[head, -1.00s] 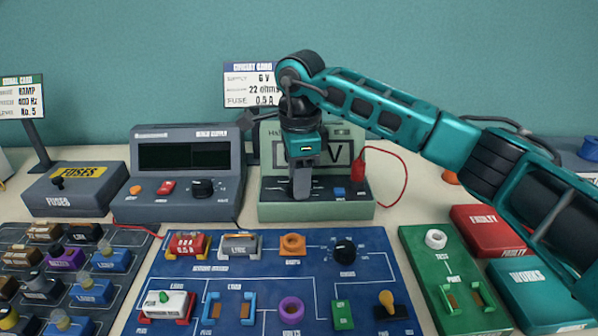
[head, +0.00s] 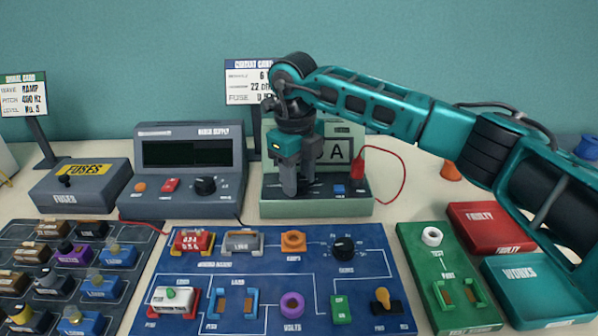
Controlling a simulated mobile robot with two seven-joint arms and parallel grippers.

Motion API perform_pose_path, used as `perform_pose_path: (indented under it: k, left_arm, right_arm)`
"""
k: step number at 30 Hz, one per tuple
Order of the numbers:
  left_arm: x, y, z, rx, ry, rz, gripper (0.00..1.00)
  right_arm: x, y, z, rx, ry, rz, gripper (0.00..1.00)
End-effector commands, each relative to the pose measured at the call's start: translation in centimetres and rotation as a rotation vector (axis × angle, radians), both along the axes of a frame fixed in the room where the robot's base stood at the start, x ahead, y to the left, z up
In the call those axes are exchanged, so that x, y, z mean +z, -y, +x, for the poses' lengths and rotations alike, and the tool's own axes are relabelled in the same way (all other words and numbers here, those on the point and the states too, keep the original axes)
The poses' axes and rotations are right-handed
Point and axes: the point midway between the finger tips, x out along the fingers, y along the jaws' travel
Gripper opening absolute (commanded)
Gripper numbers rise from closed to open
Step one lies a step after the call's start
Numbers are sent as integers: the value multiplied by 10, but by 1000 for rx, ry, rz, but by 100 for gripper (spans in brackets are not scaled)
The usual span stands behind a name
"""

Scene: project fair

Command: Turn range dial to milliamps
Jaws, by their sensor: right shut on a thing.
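The pale green meter (head: 350,208) stands at the back of the table. Its screen (head: 338,151) shows a large "A"; the left part of the screen is hidden behind my right gripper. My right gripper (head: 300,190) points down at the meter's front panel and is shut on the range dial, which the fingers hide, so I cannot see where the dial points. A blue button (head: 338,189) shows to the right of the fingers. My left gripper is not in view.
A red lead (head: 358,163) plugs into the meter's right side. The bench supply (head: 190,205) stands to the left. The blue circuit board (head: 262,268) lies in front. The red faulty box (head: 490,220) and teal works box (head: 535,285) sit at the right, near my right arm.

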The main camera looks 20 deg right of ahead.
Motion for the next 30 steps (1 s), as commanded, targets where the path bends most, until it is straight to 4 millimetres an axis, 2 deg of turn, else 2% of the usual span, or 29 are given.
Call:
perform_pose_path:
  k: [15,30]
  left_arm:
    - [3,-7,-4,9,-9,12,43]
    - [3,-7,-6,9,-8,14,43]
  right_arm:
    - [1,-1,1,-411,1,-2,11]
    - [1,-1,1,-538,2,0,11]
